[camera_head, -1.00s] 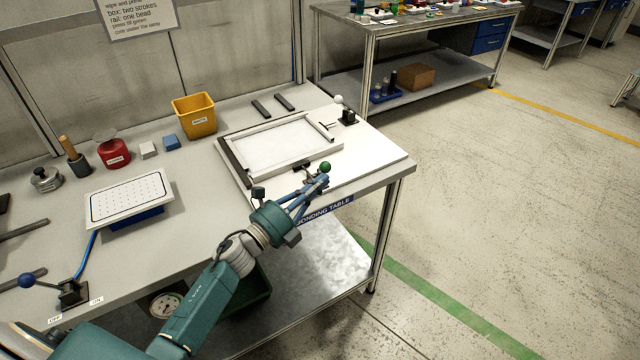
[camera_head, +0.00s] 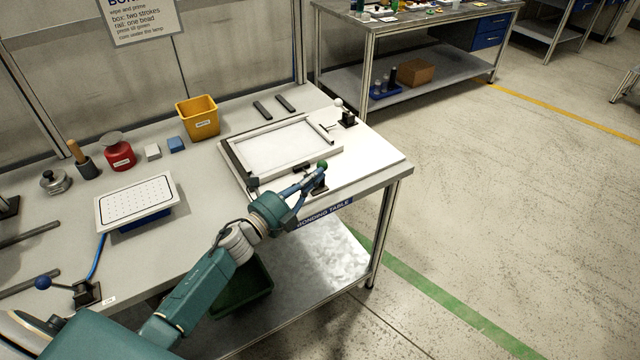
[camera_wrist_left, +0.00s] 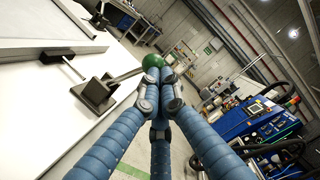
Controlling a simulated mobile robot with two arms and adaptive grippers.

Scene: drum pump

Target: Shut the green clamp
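The green clamp has a green ball knob (camera_head: 322,163) and a dark base (camera_head: 319,188) at the front right edge of the bonding table. In the left wrist view, its knob (camera_wrist_left: 153,61) sits at the end of a lever that slopes up from the base (camera_wrist_left: 97,95). A rod with a dark pad (camera_wrist_left: 56,57) points toward the white frame. My left gripper (camera_head: 316,171) has its blue fingers drawn together, tips right at the knob. In the wrist view, the fingertips (camera_wrist_left: 165,77) cover its lower part; contact is unclear. My right gripper is not visible.
A frame (camera_head: 283,148) lies on a white board. Another clamp with a white knob (camera_head: 338,102) stands at its far right corner. A yellow bin (camera_head: 197,117), red pot (camera_head: 118,152) and perforated plate (camera_head: 137,200) stand to the left. Floor to the right is free.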

